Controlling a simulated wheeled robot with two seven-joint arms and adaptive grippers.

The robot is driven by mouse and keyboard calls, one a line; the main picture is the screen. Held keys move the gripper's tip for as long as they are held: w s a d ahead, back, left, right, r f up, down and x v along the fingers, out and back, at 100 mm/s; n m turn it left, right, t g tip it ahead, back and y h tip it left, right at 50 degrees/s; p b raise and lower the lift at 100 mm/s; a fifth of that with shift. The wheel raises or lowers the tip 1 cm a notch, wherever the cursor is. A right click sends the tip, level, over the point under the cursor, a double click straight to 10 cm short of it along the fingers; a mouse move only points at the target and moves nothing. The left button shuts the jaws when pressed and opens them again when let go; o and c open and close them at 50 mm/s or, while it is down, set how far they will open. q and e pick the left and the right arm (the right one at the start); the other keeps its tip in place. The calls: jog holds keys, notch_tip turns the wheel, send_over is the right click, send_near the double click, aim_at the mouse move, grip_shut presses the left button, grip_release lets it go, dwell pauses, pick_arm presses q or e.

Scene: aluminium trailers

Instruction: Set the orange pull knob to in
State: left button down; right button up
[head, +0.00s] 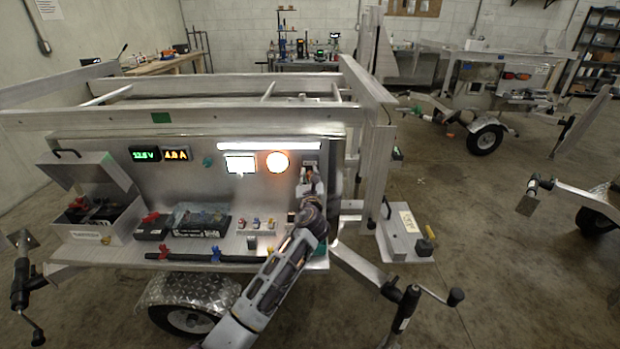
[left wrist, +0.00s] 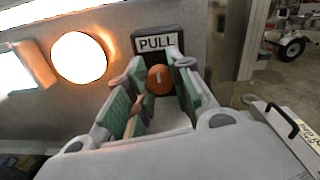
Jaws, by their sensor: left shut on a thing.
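The orange pull knob (left wrist: 160,79) is a round orange knob with a pale mark on its face, on a dark plate under a white PULL label (left wrist: 157,41). In the left wrist view it sits between the green-padded fingers of my left gripper (left wrist: 158,88), which is shut on it. In the head view my left gripper (head: 311,184) is at the right end of the trailer's upright panel (head: 190,180) and hides most of the knob. My right gripper is not in view.
A glowing round orange lamp (head: 277,162) and a lit white display (head: 240,164) are left of the gripper. Below, the shelf holds a black battery (head: 178,227), small coloured switches (head: 256,224) and an open metal box (head: 100,205). A trailer rail (head: 190,118) runs above.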

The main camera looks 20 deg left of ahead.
pick_arm(q)
jog(key=c, duration=1.7)
grip_release()
jog(key=shift+r, duration=0.1)
jog(key=o, duration=0.5)
jog(key=shift+w, duration=0.2)
jog(key=shift+s, duration=0.25)
jog(key=v, duration=1.1)
jog(key=shift+s, duration=0.3)
jog(key=shift+d, duration=0.1)
